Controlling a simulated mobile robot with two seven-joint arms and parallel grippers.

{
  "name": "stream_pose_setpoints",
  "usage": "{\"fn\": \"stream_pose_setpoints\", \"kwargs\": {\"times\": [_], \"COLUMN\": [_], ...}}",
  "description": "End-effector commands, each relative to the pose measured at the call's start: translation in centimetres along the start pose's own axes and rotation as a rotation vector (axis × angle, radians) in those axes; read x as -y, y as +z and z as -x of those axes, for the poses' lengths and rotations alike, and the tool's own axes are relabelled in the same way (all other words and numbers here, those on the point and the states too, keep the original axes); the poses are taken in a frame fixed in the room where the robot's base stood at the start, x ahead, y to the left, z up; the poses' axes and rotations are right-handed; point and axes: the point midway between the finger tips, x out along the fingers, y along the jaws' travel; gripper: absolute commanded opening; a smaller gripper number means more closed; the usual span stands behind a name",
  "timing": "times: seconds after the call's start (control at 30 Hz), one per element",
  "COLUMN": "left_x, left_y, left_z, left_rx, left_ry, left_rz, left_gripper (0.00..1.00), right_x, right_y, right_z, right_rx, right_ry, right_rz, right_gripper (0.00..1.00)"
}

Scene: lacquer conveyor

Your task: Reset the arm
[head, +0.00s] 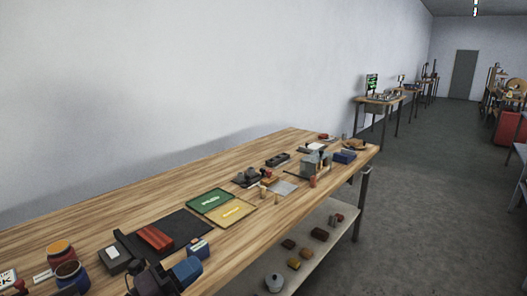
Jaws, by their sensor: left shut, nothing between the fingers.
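My left gripper (143,277) shows small and dark at the bottom left of the head view, over the near front part of the wooden workbench (130,212). It is shut, with nothing seen held in it. Its fingertips are hard to make out against the dark things around it. My right gripper is not in view.
Floor (420,220) is clear at right.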

Motion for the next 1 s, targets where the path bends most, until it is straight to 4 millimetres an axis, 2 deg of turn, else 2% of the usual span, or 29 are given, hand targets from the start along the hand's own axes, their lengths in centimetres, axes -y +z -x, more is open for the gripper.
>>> {"fn": "stream_pose_setpoints", "kwargs": {"times": [0.17,0.3,0.47,0.63,0.8,1.0], "left_x": [-0.8,-2.6,-5.5,-8.8,-10.9,-11.8], "left_y": [1.9,3.1,2.9,0.6,-3.5,-7.5], "left_z": [3.4,7.3,12.8,19.2,24.9,28.6], "left_rx": [0.351,0.624,0.929,1.236,1.491,1.658], "left_ry": [-0.03,-0.011,0.052,0.165,0.308,0.435], "left_rz": [0.282,0.499,0.748,1.005,1.23,1.389], "left_gripper": [0.0,0.0,0.0,0.0,0.0,0.0], "right_x": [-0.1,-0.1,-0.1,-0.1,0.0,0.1], "right_y": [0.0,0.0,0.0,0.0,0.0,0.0], "right_z": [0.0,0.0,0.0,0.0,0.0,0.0], "right_rx": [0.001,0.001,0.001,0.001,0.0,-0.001], "right_ry": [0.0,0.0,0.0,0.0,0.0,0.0], "right_rz": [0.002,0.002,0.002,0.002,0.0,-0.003], "right_gripper": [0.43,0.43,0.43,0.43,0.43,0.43]}}
